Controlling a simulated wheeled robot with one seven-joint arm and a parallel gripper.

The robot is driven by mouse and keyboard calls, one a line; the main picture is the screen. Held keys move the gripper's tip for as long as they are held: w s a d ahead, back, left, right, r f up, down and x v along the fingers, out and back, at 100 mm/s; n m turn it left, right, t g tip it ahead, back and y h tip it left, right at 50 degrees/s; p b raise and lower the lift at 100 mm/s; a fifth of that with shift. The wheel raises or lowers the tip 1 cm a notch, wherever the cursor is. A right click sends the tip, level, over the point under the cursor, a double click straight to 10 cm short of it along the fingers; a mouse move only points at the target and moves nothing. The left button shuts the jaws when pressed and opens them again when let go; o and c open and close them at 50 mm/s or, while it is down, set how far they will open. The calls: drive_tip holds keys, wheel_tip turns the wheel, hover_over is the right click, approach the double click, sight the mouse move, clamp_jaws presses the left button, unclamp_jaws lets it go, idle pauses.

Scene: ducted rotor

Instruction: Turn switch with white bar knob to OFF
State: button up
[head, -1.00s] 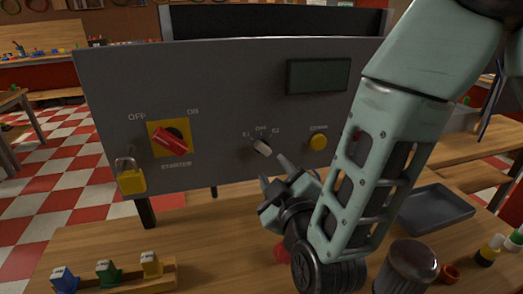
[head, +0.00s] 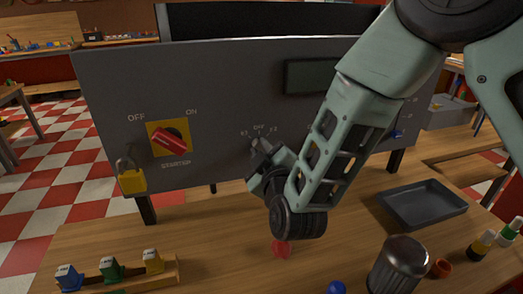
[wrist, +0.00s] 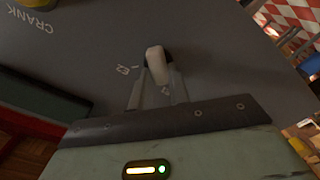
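The white bar knob (wrist: 157,65) shows in the wrist view between the two fingers of my gripper (wrist: 158,86). The fingers stand on either side, close to it; whether they touch it is unclear. In the head view my gripper (head: 257,160) is at the grey panel (head: 230,90), just below the E1, OFF and E2 marks (head: 259,130), and largely hides the knob. Which mark the knob points to now cannot be made out.
A red STARTER switch (head: 168,142) on a yellow plate and a yellow padlock (head: 131,177) are left on the panel. My arm covers the panel's right part. A grey tray (head: 425,203), a dark canister (head: 400,264) and a rack (head: 120,275) with coloured blocks are on the table.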

drive_tip(key=shift+m+b, duration=0.3)
drive_tip(key=shift+b, duration=0.1)
clamp_jaws()
drive_tip(key=m+b, duration=0.3)
drive_tip(key=b, duration=0.1)
drive_tip(key=shift+d+f, duration=0.15)
drive_tip(key=m+b, duration=0.4)
drive_tip(key=m, duration=0.1)
drive_tip(key=shift+d+b, duration=0.1)
drive_tip(key=shift+b, duration=0.2)
drive_tip(key=shift+r, duration=0.25)
drive_tip(key=o, duration=0.8)
unclamp_jaws()
